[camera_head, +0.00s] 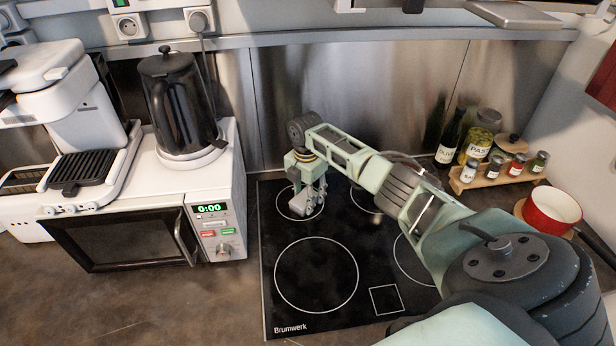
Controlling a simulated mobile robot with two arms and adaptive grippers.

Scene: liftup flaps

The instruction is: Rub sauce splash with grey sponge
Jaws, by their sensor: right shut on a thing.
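My right gripper (306,205) points down over the back left cooking zone of the black hob (375,285). It is shut on the grey sponge, which is small here and hard to tell apart from the grey fingers. The gripper is low, close to the glass; I cannot tell whether the sponge touches it. I cannot make out a sauce splash on the glass; the gripper and my right arm cover part of the hob. My left gripper is not in view.
A white microwave (218,190) with a black kettle (178,105) and a coffee machine (75,110) stand left of the hob. A wooden spice rack (497,177), bottle, jar and red pot (551,209) are at the right. The front of the hob is clear.

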